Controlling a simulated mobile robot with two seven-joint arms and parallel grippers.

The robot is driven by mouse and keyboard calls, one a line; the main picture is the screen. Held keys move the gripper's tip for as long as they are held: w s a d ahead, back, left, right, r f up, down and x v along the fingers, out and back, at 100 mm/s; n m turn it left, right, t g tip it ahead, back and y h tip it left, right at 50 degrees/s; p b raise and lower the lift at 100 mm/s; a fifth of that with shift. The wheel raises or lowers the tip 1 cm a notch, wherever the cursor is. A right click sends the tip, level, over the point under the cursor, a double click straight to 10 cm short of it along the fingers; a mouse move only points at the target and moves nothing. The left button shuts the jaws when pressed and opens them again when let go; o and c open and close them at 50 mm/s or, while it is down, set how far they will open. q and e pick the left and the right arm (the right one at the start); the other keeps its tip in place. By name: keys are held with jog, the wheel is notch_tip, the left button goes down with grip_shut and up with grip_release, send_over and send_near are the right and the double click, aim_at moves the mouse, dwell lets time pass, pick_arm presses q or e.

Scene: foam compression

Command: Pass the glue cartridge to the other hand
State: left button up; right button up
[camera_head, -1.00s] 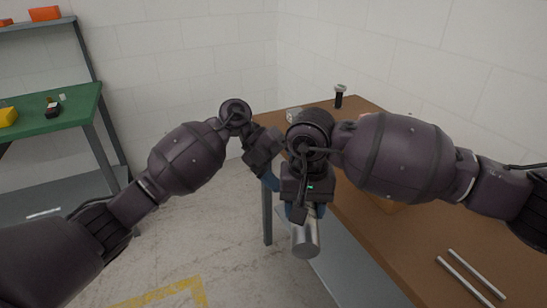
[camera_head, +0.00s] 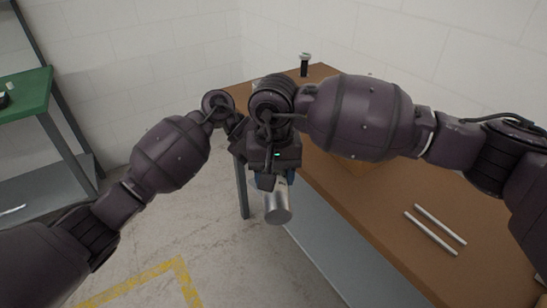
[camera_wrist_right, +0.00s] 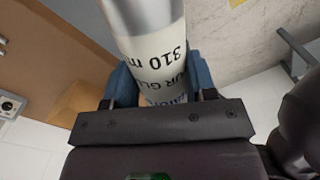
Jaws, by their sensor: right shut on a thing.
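The glue cartridge (camera_head: 278,205) is a silver cylinder hanging low from my right gripper (camera_head: 271,184), at the middle of the head view, in front of the table's left edge. In the right wrist view the cartridge (camera_wrist_right: 150,50) has a white label with black print, partly reading "310 m". The blue fingers of my right gripper (camera_wrist_right: 160,85) are shut on its sides. My left gripper (camera_head: 239,146) is just left of and partly behind my right gripper. Its fingers are hidden, so I cannot tell its opening or whether it touches the cartridge.
The brown table (camera_head: 345,230) runs along the right. Two grey rods (camera_head: 434,232) lie on it. A black item with a pale top (camera_head: 305,65) stands at its far end. A green bench (camera_head: 25,95) is at the left. Bare floor lies between them.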

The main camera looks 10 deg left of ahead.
pick_arm(q)
jog(key=c, duration=0.5)
jog(key=shift+r, duration=0.1)
jog(key=shift+c, duration=1)
pick_arm(e)
jog(key=o, duration=1.2)
jog(key=shift+r, duration=0.1)
